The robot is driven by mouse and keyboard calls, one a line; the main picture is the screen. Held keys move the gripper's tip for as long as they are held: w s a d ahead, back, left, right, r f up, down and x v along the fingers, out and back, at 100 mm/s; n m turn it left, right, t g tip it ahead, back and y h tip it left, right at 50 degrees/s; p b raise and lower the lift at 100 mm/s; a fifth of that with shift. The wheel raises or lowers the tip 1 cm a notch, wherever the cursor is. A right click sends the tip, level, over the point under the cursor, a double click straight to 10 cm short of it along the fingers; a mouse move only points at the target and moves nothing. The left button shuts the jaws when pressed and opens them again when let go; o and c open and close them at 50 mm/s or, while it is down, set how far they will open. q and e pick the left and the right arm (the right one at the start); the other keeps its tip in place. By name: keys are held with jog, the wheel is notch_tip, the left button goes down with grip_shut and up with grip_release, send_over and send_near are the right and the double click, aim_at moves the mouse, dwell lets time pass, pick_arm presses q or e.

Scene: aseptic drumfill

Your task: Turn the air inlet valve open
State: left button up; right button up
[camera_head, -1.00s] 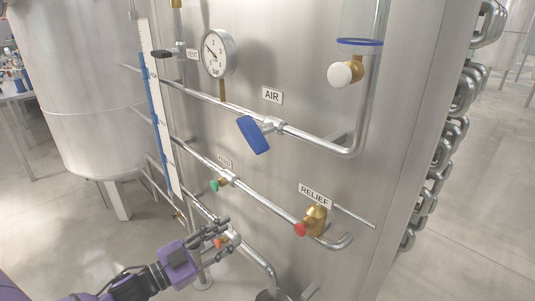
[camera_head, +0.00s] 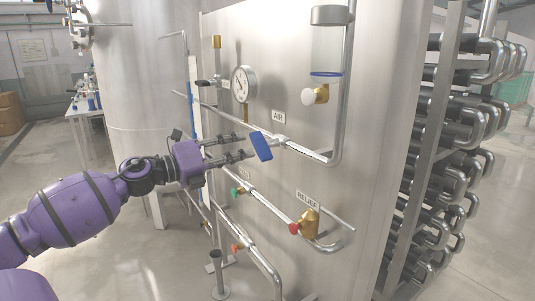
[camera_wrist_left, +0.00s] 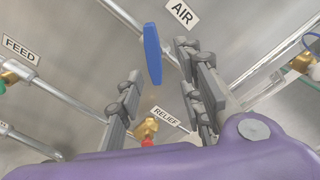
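The air inlet valve has a blue lever handle (camera_head: 261,146) on the pipe below the AIR label (camera_head: 279,117). The handle hangs down at a slant across the pipe. My left gripper (camera_head: 248,146) is open, with its two fingers apart and pointing at the handle from the left. In the left wrist view the blue handle (camera_wrist_left: 152,54) stands beyond the fingertips (camera_wrist_left: 158,68), in the gap between them and nearer the left finger. I see no clear contact. My right gripper is in neither view.
A pressure gauge (camera_head: 243,84) sits above left of the valve. A white knob (camera_head: 308,96) is at upper right. A green-handled valve (camera_head: 236,191) and a red-tipped relief valve (camera_head: 308,223) are lower. Pipes run close along the tank wall.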

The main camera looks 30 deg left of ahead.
aim_at(256, 149)
pick_arm(q)
jog(key=shift+m, duration=0.5)
jog(key=shift+a+f+x, duration=0.15)
jog(key=shift+x, duration=1.8)
jog(key=shift+a+f+x, duration=0.1)
jog(key=shift+a+x, duration=0.05)
jog(key=shift+x, duration=1.8)
jog(key=shift+w, duration=0.15)
grip_shut()
